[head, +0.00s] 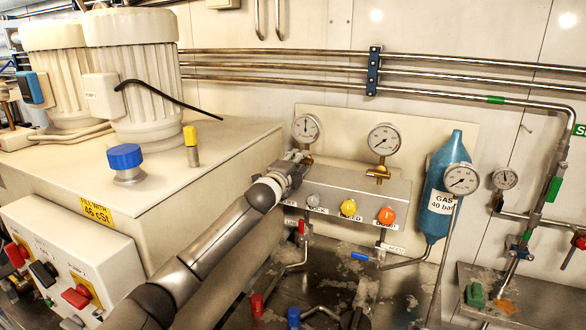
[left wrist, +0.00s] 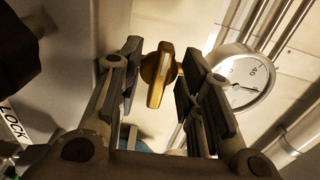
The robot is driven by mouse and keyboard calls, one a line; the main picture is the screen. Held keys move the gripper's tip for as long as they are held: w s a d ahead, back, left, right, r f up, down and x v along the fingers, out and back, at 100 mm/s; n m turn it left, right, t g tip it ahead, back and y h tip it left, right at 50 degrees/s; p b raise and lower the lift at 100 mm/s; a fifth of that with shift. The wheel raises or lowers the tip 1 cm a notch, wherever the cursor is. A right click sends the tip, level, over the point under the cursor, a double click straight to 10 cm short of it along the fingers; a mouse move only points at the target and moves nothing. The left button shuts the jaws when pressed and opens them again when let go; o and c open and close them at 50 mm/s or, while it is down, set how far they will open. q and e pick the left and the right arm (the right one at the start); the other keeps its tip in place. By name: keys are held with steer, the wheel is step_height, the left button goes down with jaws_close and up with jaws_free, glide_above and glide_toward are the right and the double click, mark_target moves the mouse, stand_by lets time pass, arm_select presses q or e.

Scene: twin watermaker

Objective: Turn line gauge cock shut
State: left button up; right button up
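A brass cock handle (left wrist: 157,80) stands between the fingers of my left gripper (left wrist: 158,88) in the left wrist view. The fingers are open on either side of it, with a gap showing at both sides. A white-faced gauge (left wrist: 246,82) is just right of the fingers. In the head view my left gripper (head: 296,160) is at the left end of the grey valve block, just below the left gauge (head: 306,128). The cock there is mostly hidden by the gripper. A second gauge (head: 384,139) has its own brass cock (head: 378,172) further right. My right gripper is not in view.
The grey block (head: 335,190) carries grey, yellow (head: 348,208) and orange (head: 386,216) knobs close below the gripper. A blue gas bottle (head: 440,190) stands to its right. A large cream tank (head: 190,165) lies left of my forearm. Pipes run along the wall behind.

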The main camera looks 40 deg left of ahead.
arm_select(q)
steer(key=v, duration=1.1)
steer(key=shift+s, duration=0.35)
